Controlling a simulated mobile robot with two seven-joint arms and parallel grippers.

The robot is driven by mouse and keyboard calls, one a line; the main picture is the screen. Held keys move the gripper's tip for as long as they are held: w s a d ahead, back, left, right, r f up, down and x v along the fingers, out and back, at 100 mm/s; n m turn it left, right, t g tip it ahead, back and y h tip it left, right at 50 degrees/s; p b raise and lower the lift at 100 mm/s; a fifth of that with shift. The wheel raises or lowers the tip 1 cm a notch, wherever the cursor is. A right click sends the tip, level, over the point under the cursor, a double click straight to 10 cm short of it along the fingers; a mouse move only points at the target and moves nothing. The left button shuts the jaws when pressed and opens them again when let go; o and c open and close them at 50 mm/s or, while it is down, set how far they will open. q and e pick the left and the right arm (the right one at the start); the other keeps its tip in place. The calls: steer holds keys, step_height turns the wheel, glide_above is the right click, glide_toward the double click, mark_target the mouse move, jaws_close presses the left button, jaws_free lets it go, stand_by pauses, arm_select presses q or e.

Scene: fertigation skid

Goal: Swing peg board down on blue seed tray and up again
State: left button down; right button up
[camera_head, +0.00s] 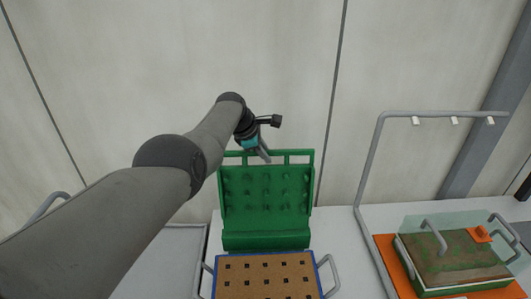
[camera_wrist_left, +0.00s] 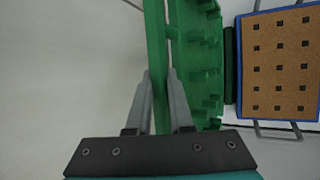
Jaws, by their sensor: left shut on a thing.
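The green peg board (camera_head: 266,197) stands raised, close to upright, behind the blue seed tray (camera_head: 216,275), with its pegs facing the tray. My left gripper (camera_head: 264,156) is at the top rail of the board and shut on it. In the left wrist view the two fingers (camera_wrist_left: 160,75) lie either side of the rail of the board (camera_wrist_left: 155,40). The blue-rimmed tray (camera_wrist_left: 237,62) holds brown soil with rows of dark square holes. My right gripper is in neither view.
Grey handles (camera_head: 331,272) stick out at the tray's sides. A grey frame with small nozzles (camera_head: 455,116) stands to the right. Beneath it, a green tray of soil (camera_head: 452,258) with a clear cover sits on an orange mat (camera_head: 382,254). A pale wall is behind.

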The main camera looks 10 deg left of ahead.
arm_select(q)
steer(key=shift+w+a+r, duration=0.1)
steer(key=shift+w+r, duration=0.05)
steer(key=shift+r, duration=0.05)
steer(key=c, duration=0.8)
jaws_free()
steer(key=shift+w+f, duration=0.1)
steer(key=shift+p, duration=0.45)
steer(key=p+v, duration=0.3)
steer(key=p, duration=0.1)
steer(key=shift+p, duration=0.3)
steer(key=v, duration=1.2)
